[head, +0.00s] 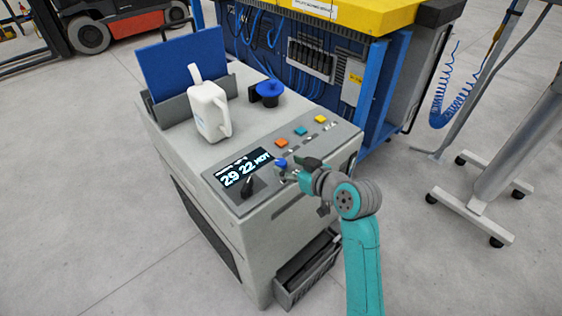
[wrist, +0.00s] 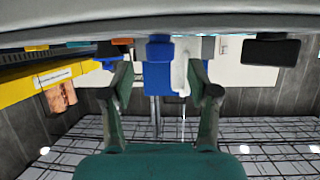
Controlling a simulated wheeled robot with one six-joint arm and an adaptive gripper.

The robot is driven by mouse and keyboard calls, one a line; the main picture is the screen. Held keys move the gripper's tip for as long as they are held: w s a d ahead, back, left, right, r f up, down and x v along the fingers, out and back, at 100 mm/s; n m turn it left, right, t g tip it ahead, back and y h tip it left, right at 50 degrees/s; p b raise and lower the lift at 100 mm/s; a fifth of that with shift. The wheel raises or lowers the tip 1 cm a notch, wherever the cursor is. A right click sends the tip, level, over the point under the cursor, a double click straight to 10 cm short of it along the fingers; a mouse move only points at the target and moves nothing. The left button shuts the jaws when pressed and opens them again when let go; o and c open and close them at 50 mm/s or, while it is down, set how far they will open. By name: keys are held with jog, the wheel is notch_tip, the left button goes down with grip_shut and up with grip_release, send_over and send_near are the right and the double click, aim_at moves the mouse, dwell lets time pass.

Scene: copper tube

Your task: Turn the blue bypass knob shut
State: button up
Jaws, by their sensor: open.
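The small blue knob (head: 281,162) is on the sloped control panel of the grey cabinet, right of the lit display. My gripper (head: 291,168) is close to it at the panel's front side, partly hiding the panel there. In the wrist view, which looks upside down, the blue knob (wrist: 160,48) lies between the lines of the two spread fingers. My gripper (wrist: 156,78) is open there and holds nothing. I cannot tell whether a finger touches the knob or which way the knob is turned.
A black knob (head: 247,187) stands below the display (head: 243,170). Orange, teal and yellow buttons (head: 301,130) sit farther along the panel. A white jug (head: 208,108), a blue round-topped part (head: 268,90) and a blue board (head: 186,62) are on top. An open drawer (head: 307,270) juts out low in front.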

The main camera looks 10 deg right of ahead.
aim_at(281, 163)
jog(key=shift+x, duration=2.25)
jog(key=shift+s, duration=0.1)
grip_shut()
jog(key=shift+m+h, duration=0.3)
jog(key=shift+h, duration=0.1)
jog(key=shift+a+m+t+h, duration=0.1)
jog(key=shift+m+t+h, duration=0.6)
jog(key=shift+m+h, duration=0.4)
jog(key=shift+m+t+h, duration=0.3)
jog(key=shift+m+h, duration=1.3)
jog(key=shift+h, duration=0.3)
